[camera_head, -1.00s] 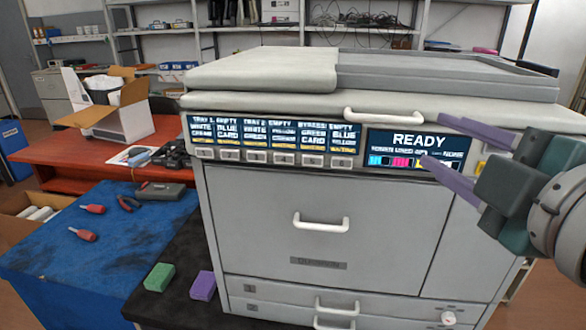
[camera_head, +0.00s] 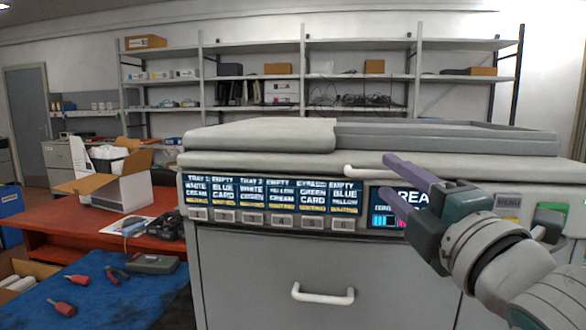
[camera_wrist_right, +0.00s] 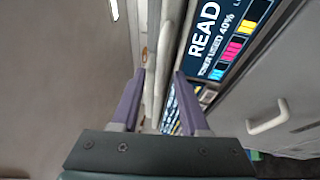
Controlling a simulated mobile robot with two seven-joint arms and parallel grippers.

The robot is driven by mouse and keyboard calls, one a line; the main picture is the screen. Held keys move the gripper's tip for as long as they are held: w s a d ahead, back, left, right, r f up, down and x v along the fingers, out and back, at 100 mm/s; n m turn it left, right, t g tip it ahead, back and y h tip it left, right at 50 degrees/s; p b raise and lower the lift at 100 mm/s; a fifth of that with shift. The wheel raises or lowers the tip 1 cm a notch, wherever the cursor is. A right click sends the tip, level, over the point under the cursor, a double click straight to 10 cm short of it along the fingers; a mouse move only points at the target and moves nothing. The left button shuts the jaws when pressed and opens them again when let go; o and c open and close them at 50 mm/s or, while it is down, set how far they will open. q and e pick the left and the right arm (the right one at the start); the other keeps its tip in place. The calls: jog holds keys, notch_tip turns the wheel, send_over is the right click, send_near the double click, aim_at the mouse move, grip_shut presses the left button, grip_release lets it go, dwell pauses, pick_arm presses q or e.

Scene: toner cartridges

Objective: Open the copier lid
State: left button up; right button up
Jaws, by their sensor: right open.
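The copier (camera_head: 240,265) is a large grey-beige machine with its lid (camera_head: 255,159) lying flat and shut on top. A white bar handle (camera_head: 362,171) is on the lid's front edge, above the display panel. My right gripper (camera_head: 387,177) is open in front of the handle's right end, with one purple finger above the bar's level and one below. In the right wrist view, the pale handle (camera_wrist_right: 152,60) runs between the two open fingertips (camera_wrist_right: 158,76). I cannot tell whether they touch it. The gripper covers part of the READY screen (camera_head: 381,207). My left gripper is not in view.
A white drawer handle (camera_head: 323,294) is on the copier's front, below the panel. At left are a red table (camera_head: 50,214) with an open cardboard box (camera_head: 118,185), and a blue mat (camera_head: 105,300) with tools. Shelves (camera_head: 300,77) stand behind.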

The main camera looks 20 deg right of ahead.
jog(key=shift+w+r, duration=0.1)
jog(key=shift+w, duration=0.45)
jog(key=shift+d, duration=0.1)
grip_shut()
dwell(1.0)
